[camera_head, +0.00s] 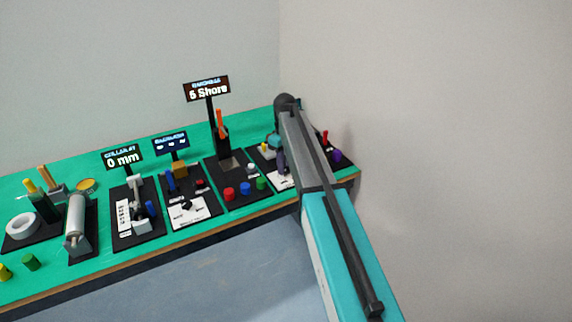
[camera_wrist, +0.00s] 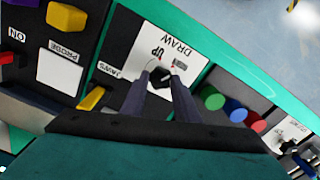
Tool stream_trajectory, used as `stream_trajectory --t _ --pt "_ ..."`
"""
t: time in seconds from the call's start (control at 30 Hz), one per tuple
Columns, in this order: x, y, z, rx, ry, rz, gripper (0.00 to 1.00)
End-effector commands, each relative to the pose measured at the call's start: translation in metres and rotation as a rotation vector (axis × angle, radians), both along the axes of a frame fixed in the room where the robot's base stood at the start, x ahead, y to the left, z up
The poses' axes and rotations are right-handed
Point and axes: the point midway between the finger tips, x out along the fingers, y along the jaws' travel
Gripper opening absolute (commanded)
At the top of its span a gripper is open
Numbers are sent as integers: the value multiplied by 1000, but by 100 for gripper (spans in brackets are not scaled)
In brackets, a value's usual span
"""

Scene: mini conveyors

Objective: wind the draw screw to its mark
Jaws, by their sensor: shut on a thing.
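A small red mark (camera_wrist: 174,65) and a grey patch lie on the panel by the knob. My gripper (camera_wrist: 160,75) is shut on the knob, one dark finger on each side. The fingers hide part of the knob, so its exact angle is hard to read. In the head view my gripper (camera_head: 282,164) reaches down over the white panel (camera_head: 280,180), and my arm hides much of that station.
Green, blue and red buttons (camera_wrist: 234,113) are at the right. A sign (camera_head: 207,89) reads "5 Shore". Other stations line the green bench (camera_head: 215,252).

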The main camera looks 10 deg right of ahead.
Motion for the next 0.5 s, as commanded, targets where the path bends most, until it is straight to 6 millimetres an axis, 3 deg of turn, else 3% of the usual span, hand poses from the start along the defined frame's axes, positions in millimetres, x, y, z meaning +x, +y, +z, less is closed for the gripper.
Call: stream_trajectory --t 0.5 --pt "2 -1 1 -3 -5 65 6"
